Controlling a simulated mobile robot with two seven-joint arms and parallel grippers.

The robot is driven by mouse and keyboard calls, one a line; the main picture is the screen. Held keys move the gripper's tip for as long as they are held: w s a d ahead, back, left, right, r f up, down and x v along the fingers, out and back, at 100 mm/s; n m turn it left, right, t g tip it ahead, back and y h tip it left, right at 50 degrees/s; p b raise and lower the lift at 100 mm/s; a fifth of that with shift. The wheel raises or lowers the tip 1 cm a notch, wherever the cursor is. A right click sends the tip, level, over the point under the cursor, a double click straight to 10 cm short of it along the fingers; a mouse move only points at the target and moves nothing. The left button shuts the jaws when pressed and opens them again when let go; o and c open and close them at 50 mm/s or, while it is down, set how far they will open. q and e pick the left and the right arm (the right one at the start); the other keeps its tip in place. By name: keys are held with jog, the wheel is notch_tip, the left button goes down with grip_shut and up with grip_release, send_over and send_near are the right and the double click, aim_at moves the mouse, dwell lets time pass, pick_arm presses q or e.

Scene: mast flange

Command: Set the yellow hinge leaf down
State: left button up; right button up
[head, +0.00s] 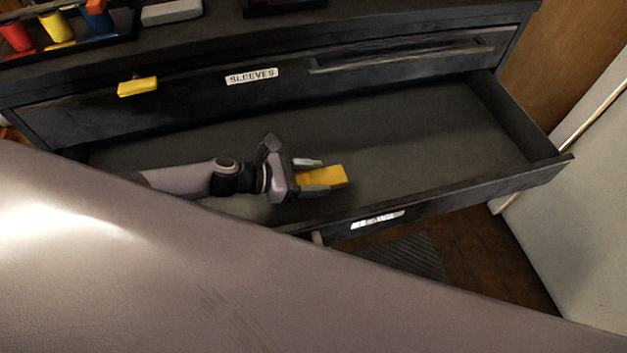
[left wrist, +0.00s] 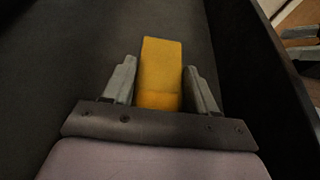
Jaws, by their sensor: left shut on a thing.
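The yellow hinge leaf (head: 330,175) is a small flat yellow piece between the fingers of my left gripper (head: 314,177). In the left wrist view the leaf (left wrist: 161,70) sticks out beyond the fingertips, and my left gripper (left wrist: 160,85) is shut on it. Both are over the floor of the open lower drawer (head: 420,125), near its front wall. I cannot tell whether the leaf touches the drawer floor.
The drawer is otherwise bare, with free floor to the right. The closed drawer above carries a SLEEVES label (head: 251,76) and a yellow piece (head: 137,87) at its front. Coloured cups (head: 58,27) stand on top at the left. A pale panel (head: 580,210) is at the right.

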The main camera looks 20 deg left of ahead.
pick_arm(q)
jog(key=shift+f, duration=0.1)
jog(key=shift+f+b, duration=0.35)
jog(key=shift+f, duration=0.15)
jog(key=o, duration=1.4)
jog(key=shift+f, duration=0.1)
jog(key=shift+r+p, duration=0.4)
jog(key=shift+r, duration=0.15)
jog(key=v, duration=1.2)
jog(key=shift+p, duration=0.3)
